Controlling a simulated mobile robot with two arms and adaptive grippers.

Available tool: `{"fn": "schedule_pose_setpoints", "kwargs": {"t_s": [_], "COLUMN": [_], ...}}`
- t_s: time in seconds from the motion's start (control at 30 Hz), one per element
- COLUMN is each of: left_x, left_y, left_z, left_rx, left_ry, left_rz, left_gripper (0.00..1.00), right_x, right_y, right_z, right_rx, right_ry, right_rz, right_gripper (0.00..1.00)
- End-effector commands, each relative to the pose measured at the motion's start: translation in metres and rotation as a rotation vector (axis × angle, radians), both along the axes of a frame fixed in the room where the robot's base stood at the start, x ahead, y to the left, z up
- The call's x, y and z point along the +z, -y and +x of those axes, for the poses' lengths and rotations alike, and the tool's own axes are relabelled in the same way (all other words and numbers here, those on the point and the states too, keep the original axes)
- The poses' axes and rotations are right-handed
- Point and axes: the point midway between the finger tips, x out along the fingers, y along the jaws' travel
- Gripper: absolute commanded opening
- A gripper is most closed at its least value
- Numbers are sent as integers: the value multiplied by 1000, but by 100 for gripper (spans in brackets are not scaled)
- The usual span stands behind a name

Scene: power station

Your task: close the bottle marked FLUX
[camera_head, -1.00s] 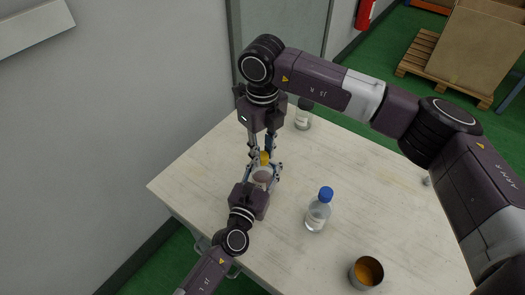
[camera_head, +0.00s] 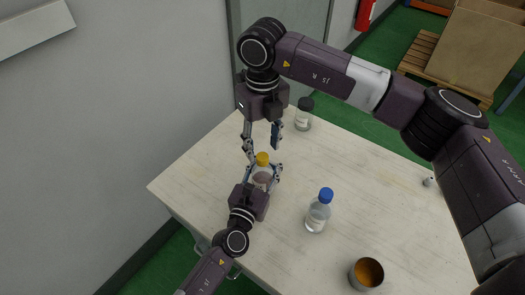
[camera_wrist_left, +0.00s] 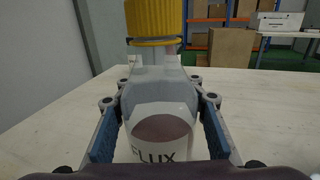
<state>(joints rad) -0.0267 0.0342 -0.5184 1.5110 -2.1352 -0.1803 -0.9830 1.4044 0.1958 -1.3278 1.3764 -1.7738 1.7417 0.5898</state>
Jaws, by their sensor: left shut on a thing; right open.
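A strip of neck shows below the cap. My left gripper (camera_head: 264,172) is shut on the bottle's body, one finger on each side. My right gripper (camera_head: 262,143) is open and empty, pointing down just above the cap, apart from it.
A clear bottle with a blue cap (camera_head: 318,214) stands right of the FLUX bottle. A dark-lidded jar (camera_head: 303,117) stands at the back. A metal cup (camera_head: 366,272) is near the front edge. The right part of the table (camera_head: 390,200) is mostly clear.

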Motion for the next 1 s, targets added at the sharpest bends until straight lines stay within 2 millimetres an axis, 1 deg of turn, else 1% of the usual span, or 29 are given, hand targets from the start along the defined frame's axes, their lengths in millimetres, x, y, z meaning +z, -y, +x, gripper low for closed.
{"fn": "schedule_pose_setpoints", "kwargs": {"t_s": [0.03, 0.2, 0.3, 0.4, 0.53, 0.8, 0.83, 1.0], "left_x": [-1, -1, -1, -1, -1, 0, 0, 0], "left_y": [0, 0, 0, 0, 0, 0, 0, 0], "left_z": [0, 0, 0, 0, 0, 0, 0, 0], "left_rx": [0, 0, 0, 0, 0, 0, 0, 0], "left_ry": [-1, -1, -1, -1, -1, -1, -1, -1], "left_rz": [0, 0, 0, 0, 0, 0, 0, 0], "left_gripper": [0, 0, 0, 0, 0, 0, 24, 42], "right_x": [13, 50, 67, 78, 87, 88, 88, 88], "right_y": [-1, 0, 0, 0, 0, 0, 0, 0], "right_z": [2, 1, 1, 1, 0, 0, 0, 0], "right_rx": [0, -1, -2, -1, 0, 0, 0, 0], "right_ry": [6, 4, 3, 2, 1, 0, 0, 1], "right_rz": [2, 1, 1, 0, 1, 0, 0, 1], "right_gripper": [42, 42, 42, 42, 42, 42, 42, 42]}}
